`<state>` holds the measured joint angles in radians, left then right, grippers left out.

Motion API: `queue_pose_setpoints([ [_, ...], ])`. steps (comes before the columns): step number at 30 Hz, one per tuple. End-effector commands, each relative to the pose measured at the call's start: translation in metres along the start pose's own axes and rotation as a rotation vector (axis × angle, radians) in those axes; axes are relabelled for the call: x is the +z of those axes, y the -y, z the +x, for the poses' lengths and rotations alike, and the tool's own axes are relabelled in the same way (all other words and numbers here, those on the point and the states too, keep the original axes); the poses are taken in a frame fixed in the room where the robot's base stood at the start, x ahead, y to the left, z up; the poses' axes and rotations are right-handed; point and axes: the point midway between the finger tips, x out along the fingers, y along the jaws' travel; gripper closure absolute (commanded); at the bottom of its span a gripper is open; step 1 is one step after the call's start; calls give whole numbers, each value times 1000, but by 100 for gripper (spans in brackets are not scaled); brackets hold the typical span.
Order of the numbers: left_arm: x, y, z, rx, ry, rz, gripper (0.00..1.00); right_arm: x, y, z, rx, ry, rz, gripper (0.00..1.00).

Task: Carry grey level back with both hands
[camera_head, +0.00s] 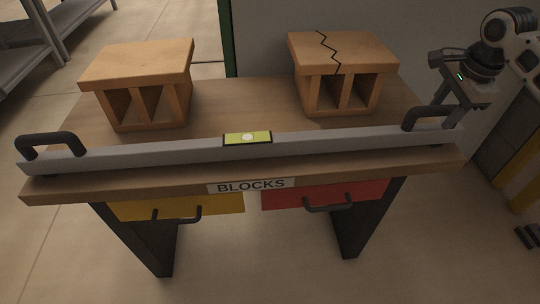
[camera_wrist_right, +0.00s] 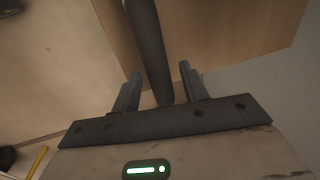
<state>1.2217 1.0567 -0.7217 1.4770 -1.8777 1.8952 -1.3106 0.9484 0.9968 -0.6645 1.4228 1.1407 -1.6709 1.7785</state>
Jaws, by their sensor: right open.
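The grey level (camera_head: 330,142) lies along the front edge of the wooden table, with a yellow-green vial (camera_head: 247,138) at its middle. It has a black left handle (camera_head: 50,142) and a black right handle (camera_head: 425,112). My right gripper (camera_head: 447,112) is open at the right handle. In the right wrist view the dark handle bar (camera_wrist_right: 147,35) runs between the two spread fingers of the right gripper (camera_wrist_right: 160,76). I cannot tell whether they touch it. My left gripper is not in view, and the left handle has nothing on it.
Two hollow bricks stand on the table (camera_head: 245,100) behind the level: a plain left one (camera_head: 140,68) and a cracked right one (camera_head: 345,55). A BLOCKS label (camera_head: 250,185) and yellow (camera_head: 130,210) and red (camera_head: 285,195) drawers are in front. Grey shelves (camera_head: 75,15) stand far left.

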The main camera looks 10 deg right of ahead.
Motion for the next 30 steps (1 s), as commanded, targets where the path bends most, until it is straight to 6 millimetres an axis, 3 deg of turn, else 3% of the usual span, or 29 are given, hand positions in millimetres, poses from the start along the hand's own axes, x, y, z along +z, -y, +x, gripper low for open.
queue_pose_setpoints([
  [9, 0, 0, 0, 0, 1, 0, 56, 0, 1, -66, -6, 0, 0, 56],
  [15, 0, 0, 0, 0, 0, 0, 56, 0, 1, -98, -4, 1, 0, 56],
  [21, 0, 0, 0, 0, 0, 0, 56, 0, 0, -111, -1, 0, 0, 56],
  [30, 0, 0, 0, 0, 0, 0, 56, 0, 0, -112, 0, 0, 0, 56],
])
